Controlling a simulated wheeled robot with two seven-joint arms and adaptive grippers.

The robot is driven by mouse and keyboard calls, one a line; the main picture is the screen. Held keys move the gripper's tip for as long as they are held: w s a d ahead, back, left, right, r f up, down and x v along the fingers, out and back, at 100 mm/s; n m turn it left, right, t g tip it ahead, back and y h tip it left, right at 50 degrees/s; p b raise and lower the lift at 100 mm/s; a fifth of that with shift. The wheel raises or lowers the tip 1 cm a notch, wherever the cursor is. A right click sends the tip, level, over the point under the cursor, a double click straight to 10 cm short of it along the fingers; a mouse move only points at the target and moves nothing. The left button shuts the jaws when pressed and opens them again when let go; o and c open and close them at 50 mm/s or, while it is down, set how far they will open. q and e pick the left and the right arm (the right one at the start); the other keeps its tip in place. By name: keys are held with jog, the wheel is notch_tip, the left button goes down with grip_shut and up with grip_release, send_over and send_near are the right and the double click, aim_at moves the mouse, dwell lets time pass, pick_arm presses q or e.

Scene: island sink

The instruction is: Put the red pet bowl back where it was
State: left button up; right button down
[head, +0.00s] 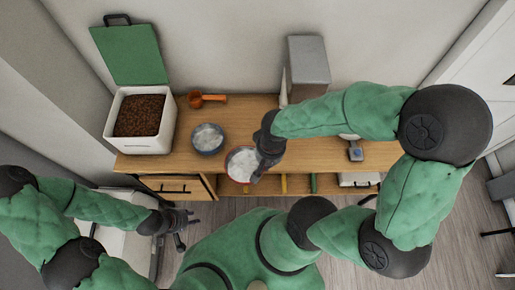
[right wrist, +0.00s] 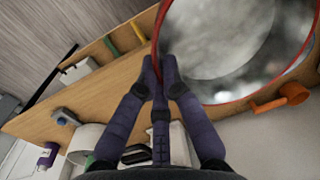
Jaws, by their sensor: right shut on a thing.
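The red pet bowl (head: 238,162), pale inside with a red rim, shows in the head view near the front edge of the wooden counter. My right gripper (head: 262,158) is shut on its rim on the right side. The right wrist view shows both fingers (right wrist: 161,72) pinching the rim of the bowl (right wrist: 228,48). I cannot tell whether the bowl touches the counter or is held just above it. A second bowl, blue-grey with pale contents (head: 208,138), stands to its left. My left gripper (head: 181,229) is open and empty, low in front of the counter.
A white bin of brown kibble (head: 140,121) with its green lid up stands at the counter's left end. An orange scoop (head: 205,98) lies behind the bowls. A grey-topped box (head: 307,65) stands at the back. The counter (head: 238,112) is bare between scoop and box.

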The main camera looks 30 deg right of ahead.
jog(key=w+d+f+b, duration=0.2)
jog(key=w+d+f, duration=0.2)
jog(key=w+d+f+b, duration=0.2)
jog(key=w+d+f, duration=0.3)
jog(key=shift+w+f, duration=0.1)
jog(key=shift+w, duration=0.2)
jog(key=shift+w+f, duration=0.1)
jog(key=shift+f, duration=0.2)
notch_tip(320, 180, down, 3)
jog(key=shift+w+d+f+b, duration=0.15)
jog(key=shift+f+b, duration=0.05)
jog(key=shift+b, duration=0.7)
jog(key=shift+r, duration=0.1)
